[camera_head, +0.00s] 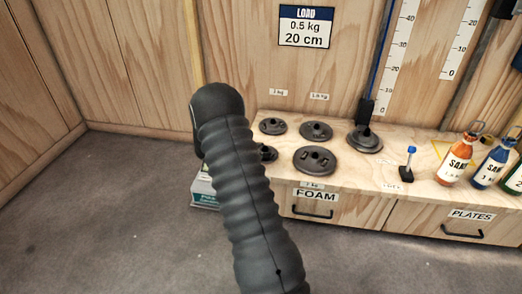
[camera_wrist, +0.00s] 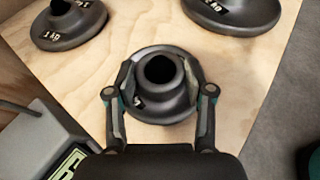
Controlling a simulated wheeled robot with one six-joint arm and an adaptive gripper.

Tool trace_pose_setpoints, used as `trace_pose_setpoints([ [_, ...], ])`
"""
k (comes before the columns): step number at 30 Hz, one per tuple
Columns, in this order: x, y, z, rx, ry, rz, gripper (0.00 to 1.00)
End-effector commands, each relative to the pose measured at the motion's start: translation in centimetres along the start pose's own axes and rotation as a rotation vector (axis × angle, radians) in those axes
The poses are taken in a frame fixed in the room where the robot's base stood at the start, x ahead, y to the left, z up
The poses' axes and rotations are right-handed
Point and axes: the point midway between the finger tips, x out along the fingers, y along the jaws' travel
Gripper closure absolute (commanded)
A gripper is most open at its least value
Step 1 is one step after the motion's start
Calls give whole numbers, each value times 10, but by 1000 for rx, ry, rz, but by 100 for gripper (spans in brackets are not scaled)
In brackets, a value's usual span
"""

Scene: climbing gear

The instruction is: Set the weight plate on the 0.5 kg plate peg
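A small dark weight plate (camera_wrist: 160,108) with a raised hub and a round dark hole lies on the wooden bench top (camera_wrist: 88,85) in the wrist view. Its label is mostly hidden; a 5 shows. My gripper (camera_wrist: 160,75) has one finger on each side of the hub, close to it; whether they press on it cannot be told. In the head view this small plate (camera_head: 268,152) is partly behind my arm, which hides the gripper. A short post with a blue top (camera_head: 409,162) stands on the bench further right; its front label is too small to read.
Other dark plates (camera_head: 272,126) (camera_head: 316,130) (camera_head: 316,160) lie close by. A plate stack (camera_head: 365,141) sits below a blue cord. Sand bottles (camera_head: 455,160) stand at the right. A sign (camera_head: 306,27) reads LOAD 0.5 kg 20 cm. Bench space between stack and post is clear.

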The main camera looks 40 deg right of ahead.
Motion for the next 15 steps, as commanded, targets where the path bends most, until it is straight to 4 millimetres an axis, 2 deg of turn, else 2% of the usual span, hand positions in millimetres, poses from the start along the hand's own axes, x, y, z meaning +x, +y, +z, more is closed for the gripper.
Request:
trace_pose_setpoints([
  [10,0,0,-1,-1,1,0,37],
  [15,-8,0,0,-1,0,1,37],
])
